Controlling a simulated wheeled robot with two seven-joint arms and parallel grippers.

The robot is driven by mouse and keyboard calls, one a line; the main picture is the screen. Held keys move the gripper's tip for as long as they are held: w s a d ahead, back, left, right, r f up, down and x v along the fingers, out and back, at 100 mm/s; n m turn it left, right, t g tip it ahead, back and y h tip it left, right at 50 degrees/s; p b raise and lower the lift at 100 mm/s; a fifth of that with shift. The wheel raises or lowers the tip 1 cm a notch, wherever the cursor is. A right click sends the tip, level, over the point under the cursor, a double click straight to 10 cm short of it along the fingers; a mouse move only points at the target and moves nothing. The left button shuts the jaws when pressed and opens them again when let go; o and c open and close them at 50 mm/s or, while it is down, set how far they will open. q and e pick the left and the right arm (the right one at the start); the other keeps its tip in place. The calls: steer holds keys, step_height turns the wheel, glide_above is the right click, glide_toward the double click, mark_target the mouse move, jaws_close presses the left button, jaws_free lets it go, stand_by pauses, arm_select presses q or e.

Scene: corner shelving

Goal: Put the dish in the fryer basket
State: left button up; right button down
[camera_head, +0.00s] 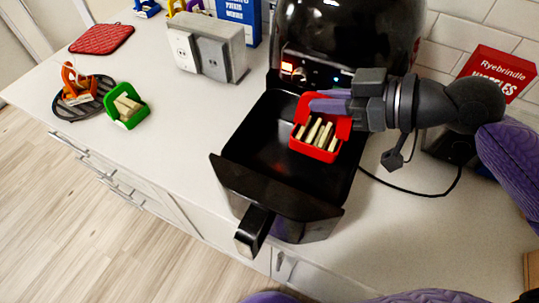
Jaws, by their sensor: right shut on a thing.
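The black fryer basket (263,160) is pulled out from the black air fryer (345,40), its handle (254,232) toward the front edge of the counter. A red dish (319,153) holding several pale sticks is over the back right part of the basket. I cannot tell whether it touches the basket floor. My right gripper (325,104) comes in from the right and is shut on the red dish at its back edge. A green dish (124,119) with similar sticks stands on the counter at the left. My left gripper is not in view.
A grey and white socket box (208,52) stands left of the fryer. A dark round trivet (84,100) with an orange item and a red mat (101,39) lie at the left. A red noodle box (495,72) and a black cable (412,191) are at the right.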

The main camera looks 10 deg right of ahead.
mark_target(308, 116)
steer(key=f, duration=0.2)
steer(key=f+b, duration=0.1)
steer(key=shift+w+a+f, duration=0.25)
steer(key=shift+a+f, duration=0.05)
steer(key=shift+a, duration=0.05)
steer(key=f, duration=0.2)
steer(key=f+b, duration=0.1)
steer(key=f, duration=0.1)
steer(key=f+b, duration=0.1)
steer(key=f, duration=0.1)
steer(key=shift+s+d+f, duration=0.15)
steer(key=shift+d+f, duration=0.1)
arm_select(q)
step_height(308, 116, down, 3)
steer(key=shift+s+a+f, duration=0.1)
arm_select(e)
steer(key=c, duration=1.2)
jaws_free()
steer(key=shift+f, duration=0.2)
steer(key=o, duration=0.5)
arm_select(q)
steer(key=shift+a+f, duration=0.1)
